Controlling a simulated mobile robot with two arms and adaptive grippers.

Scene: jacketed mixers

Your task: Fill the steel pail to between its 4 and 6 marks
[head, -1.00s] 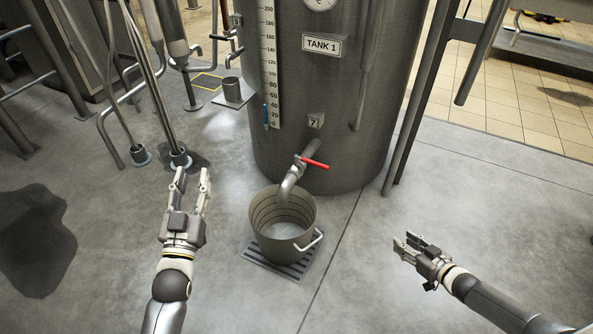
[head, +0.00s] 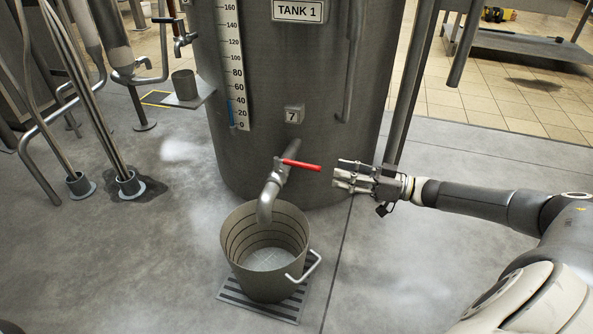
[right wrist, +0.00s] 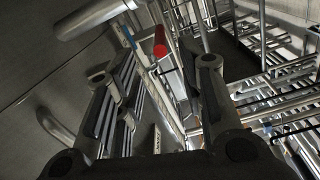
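The steel pail (head: 240,262) stands upright on a slatted floor drain below the tank outlet, with dark rings inside and its side handle toward the right. Its inner bottom looks pale; I cannot read the mark numbers or tell whether it holds liquid. The outlet spout (head: 266,204) ends over the pail's mouth, and no stream shows. The red valve handle (head: 302,165) points right, across the pipe. My right gripper (head: 340,175) is open just right of the handle's tip, apart from it. In the right wrist view the red handle (right wrist: 160,42) shows between the spread fingers, beyond them.
Tank 1 (head: 290,75) stands behind the valve, with a level scale (head: 233,70) and a "7" tag (head: 293,115). A small cup (head: 184,84) sits on a shelf at the left. Pipes (head: 128,184) stand at the left. The floor around the pail is clear.

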